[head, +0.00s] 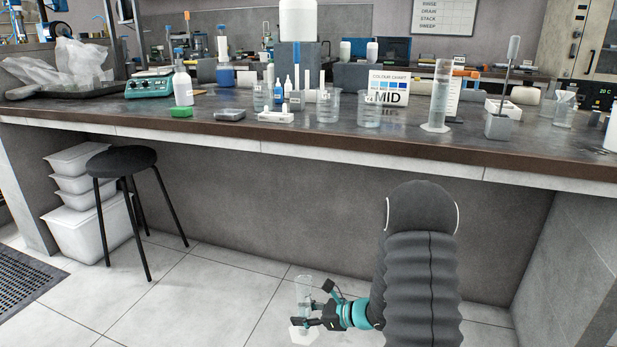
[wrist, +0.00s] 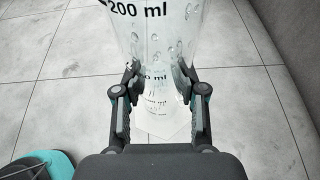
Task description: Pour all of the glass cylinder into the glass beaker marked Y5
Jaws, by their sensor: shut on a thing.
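My gripper (head: 306,322) is shut on a clear glass cylinder (head: 304,291), held upright and low in front of the bench, above the floor. In the wrist view the cylinder (wrist: 160,45) stands between the fingers, with black marks including 200 ml and a pale angular foot. Drops or bubbles show on its wall; I cannot tell how much liquid it holds. Three glass beakers stand on the bench: one at left (head: 260,97), one in the middle (head: 327,107) and one at right (head: 371,110). No Y5 mark is readable on any of them.
The bench (head: 300,148) has a dark front edge above my gripper. Another tall cylinder (head: 439,90) stands right of the beakers, beside a grey block with a rod (head: 497,126). A white rack (head: 276,116) is near the front edge. A black stool (head: 122,162) stands at left.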

